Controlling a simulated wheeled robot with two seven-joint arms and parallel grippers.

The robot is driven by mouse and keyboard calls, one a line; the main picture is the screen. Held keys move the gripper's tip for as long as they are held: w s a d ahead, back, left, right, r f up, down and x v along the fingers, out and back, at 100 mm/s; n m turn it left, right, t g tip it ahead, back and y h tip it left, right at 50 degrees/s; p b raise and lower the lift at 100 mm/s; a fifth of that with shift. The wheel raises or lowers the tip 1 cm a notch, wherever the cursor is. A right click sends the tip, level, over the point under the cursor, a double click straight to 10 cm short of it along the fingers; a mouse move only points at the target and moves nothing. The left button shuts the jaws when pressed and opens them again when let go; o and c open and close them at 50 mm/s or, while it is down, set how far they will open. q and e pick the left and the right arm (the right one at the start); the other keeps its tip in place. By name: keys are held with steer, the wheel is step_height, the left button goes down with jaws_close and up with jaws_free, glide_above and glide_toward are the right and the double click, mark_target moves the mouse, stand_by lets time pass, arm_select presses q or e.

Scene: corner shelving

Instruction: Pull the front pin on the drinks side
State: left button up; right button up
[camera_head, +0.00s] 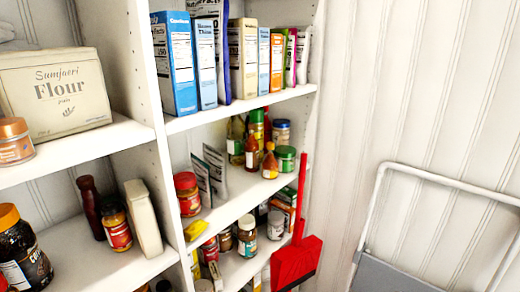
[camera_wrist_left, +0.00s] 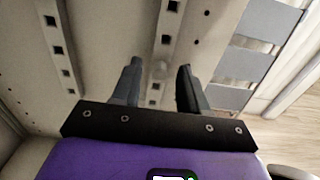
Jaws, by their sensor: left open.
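My left gripper (camera_wrist_left: 160,65) is open in the left wrist view, its two dark fingers pointing at a pale panel. Between the fingertips is a small pale round spot (camera_wrist_left: 159,71), which may be a pin; it is blurred, and I cannot tell whether it touches the fingers. Metal strips with square holes, one on the left (camera_wrist_left: 57,48) and one near the fingers (camera_wrist_left: 165,38), run along the panel. No pin can be made out in the head view, and neither gripper shows there.
In the head view, white shelves hold a flour box (camera_head: 57,92), cereal boxes (camera_head: 174,62), bottles and jars. A red dustpan (camera_head: 296,262) hangs at the shelf's right edge. A folded step ladder (camera_head: 440,181) leans against the right wall. Grey slats (camera_wrist_left: 243,65) show right of the fingers.

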arm_select(q)
jaws_close()
stand_by(0.4)
steer(key=v, duration=0.6)
steer(key=shift+p, duration=0.3)
stand_by(0.9)
